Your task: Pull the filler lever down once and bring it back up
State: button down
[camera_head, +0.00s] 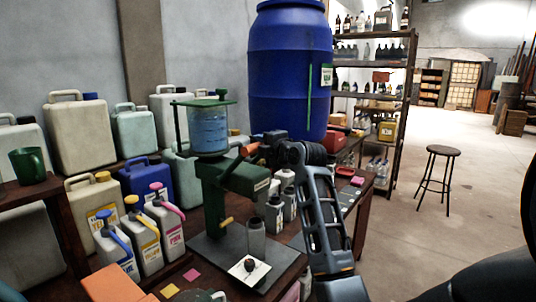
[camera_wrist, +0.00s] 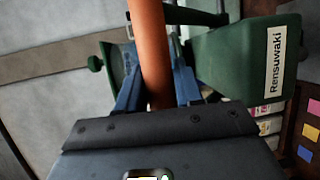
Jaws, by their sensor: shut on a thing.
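The filler (camera_head: 238,180) is a green machine with a clear blue-filled tank (camera_head: 208,128) on top, standing on a grey base plate on the bench. Its orange lever (camera_head: 249,149) shows in part beside the upper green body in the head view. In the wrist view the lever (camera_wrist: 152,50) is a thick orange bar between my blue fingers. My gripper (camera_head: 264,147) is shut on the lever, at about the height of the top of the green body (camera_wrist: 228,65). In the wrist view my gripper (camera_wrist: 158,85) hides the lever's lower end.
A grey bottle (camera_head: 256,240) stands below the filler's head, behind a white plate (camera_head: 252,277) with a dark knob-like thing. Several jugs and pump bottles stand left. A large blue barrel (camera_head: 285,75) stands behind. A stool (camera_head: 440,151) stands on open floor at right.

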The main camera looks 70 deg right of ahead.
jog(key=shift+w+d+r, duration=0.25)
jog(key=shift+w+r, duration=0.55)
jog(key=shift+w, duration=0.25)
jog(key=shift+w+d+r, duration=0.2)
jog(key=shift+w+r, duration=0.6)
jog(key=shift+w, duration=0.25)
jog(key=c, duration=0.8)
grip_release()
jog(key=shift+f, duration=0.1)
jog(key=b+v, duration=0.2)
jog(key=v, duration=0.6)
jog(key=shift+w, duration=0.1)
jog(key=shift+f, duration=0.15)
